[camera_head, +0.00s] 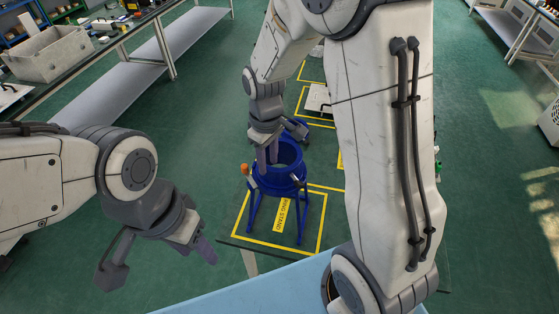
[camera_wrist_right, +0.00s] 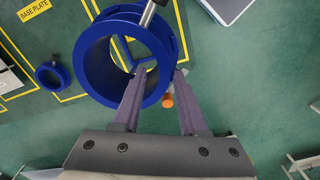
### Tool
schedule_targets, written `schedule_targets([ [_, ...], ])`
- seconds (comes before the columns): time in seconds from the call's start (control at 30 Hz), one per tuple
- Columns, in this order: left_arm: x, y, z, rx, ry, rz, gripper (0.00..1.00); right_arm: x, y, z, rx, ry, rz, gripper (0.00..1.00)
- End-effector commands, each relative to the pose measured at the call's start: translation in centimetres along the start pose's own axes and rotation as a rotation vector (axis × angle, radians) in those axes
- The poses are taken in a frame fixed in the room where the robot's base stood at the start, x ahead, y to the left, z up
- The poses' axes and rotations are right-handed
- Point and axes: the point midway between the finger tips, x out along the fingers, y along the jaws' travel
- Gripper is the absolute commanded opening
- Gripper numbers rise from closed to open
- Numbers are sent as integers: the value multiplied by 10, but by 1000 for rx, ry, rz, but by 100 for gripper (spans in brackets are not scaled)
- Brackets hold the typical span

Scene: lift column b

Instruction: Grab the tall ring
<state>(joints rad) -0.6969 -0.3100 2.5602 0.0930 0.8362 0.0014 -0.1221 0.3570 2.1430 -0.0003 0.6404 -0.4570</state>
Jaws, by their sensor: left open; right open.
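The tall ring (camera_head: 284,182) is a blue, thick-walled cylinder on a blue-legged stand on the floor, at the middle of the head view. In the right wrist view the ring (camera_wrist_right: 92,62) shows from above with an open centre. My right gripper (camera_head: 267,157) is open at the ring. In the wrist view, my right gripper (camera_wrist_right: 161,71) has its left finger over the ring's opening and its right finger just outside the wall. Contact and depth cannot be told. My left gripper (camera_head: 207,252) is open and empty, left of the stand.
Yellow floor lines (camera_head: 238,226) surround the stand. A smaller blue ring (camera_wrist_right: 53,88) lies to the left in the wrist view. An orange knob (camera_head: 244,169) is beside the ring. A light blue surface (camera_head: 250,290) is in front; a workbench (camera_head: 110,48) stands at back left.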

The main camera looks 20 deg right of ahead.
Motion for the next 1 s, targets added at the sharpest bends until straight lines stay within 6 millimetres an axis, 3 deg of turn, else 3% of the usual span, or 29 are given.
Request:
schedule_targets([
  [0.1, -13, 1, -1, 2, 0, 0, 50, 15, -4, 1, -1, -8, -4, 42],
  [0.23, -14, 1, -1, 2, 0, 0, 50, 32, -3, 0, 0, -4, -2, 42],
  [0.53, -14, 1, -1, 3, 0, 0, 50, 37, -2, 0, 0, -1, -1, 42],
  [0.63, -14, 1, -1, 2, 0, 0, 50, 37, -2, 0, 0, -1, -1, 4],
  [0.67, -14, 1, -1, 2, 0, 0, 50, 37, -2, 0, 0, -1, -1, 0],
  [1.0, -14, 1, -1, 2, 0, 0, 50, 36, -2, 0, 1, -1, 0, 0],
])
